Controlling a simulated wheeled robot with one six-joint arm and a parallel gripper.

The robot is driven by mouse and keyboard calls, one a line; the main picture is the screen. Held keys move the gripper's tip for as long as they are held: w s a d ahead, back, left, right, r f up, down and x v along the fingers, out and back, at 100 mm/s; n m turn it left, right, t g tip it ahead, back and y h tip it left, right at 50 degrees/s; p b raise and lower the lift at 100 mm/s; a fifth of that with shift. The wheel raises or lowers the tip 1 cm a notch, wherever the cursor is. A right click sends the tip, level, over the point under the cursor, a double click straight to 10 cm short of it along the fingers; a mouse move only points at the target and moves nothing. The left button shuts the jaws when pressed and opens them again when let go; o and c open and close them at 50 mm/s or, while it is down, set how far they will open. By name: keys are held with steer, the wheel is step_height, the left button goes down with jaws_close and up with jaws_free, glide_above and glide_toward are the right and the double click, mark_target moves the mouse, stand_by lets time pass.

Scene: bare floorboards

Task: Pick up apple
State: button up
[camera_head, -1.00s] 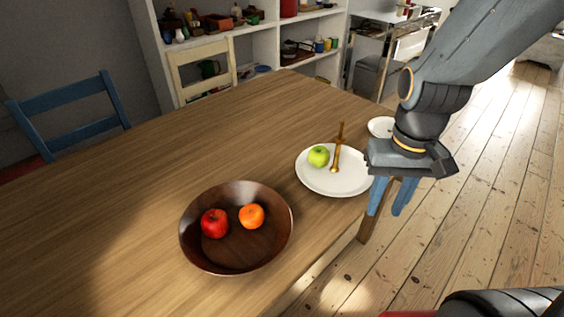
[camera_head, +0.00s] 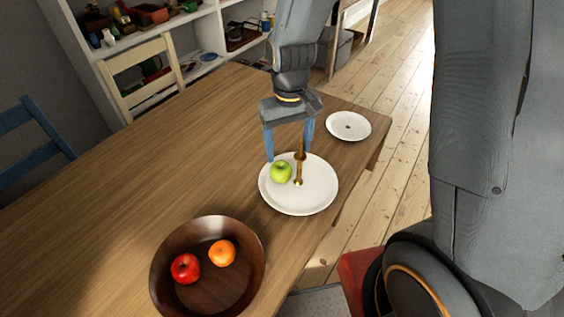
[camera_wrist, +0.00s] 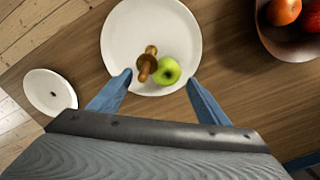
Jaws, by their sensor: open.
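A red apple (camera_head: 186,268) lies in a dark wooden bowl (camera_head: 160,262) with an orange (camera_head: 222,253). My gripper (camera_head: 289,155) is open and empty, with its blue fingers above the far part of the white plate. In the wrist view the green apple (camera_wrist: 167,71) and the brass object (camera_wrist: 147,66) lie ahead, between the lines of the two fingertips (camera_wrist: 159,77). The fingers do not appear to touch the apple.
A small white plate (camera_head: 349,126) stands near the table's far right corner. The wooden table (camera_head: 130,185) is clear on the left. A pale chair (camera_head: 143,80) and a blue chair (camera_head: 38,125) stand at its far side, with shelves behind.

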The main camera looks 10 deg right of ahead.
mark_target(281, 166)
steer(key=shift+w+a+f, duration=0.15)
steer(key=shift+w+a, duration=0.25)
steer(key=shift+a, duration=0.2)
steer(key=shift+a+f+p, duration=0.2)
steer(key=shift+f+p, duration=0.45)
steer(key=shift+f, duration=1.35)
steer(key=shift+a+f+p, duration=0.15)
steer(key=shift+f+p, duration=0.5)
steer(key=shift+f, duration=1.3)
steer(key=shift+w, duration=0.1)
steer(key=shift+c, duration=0.4)
steer(key=c, duration=1.1)
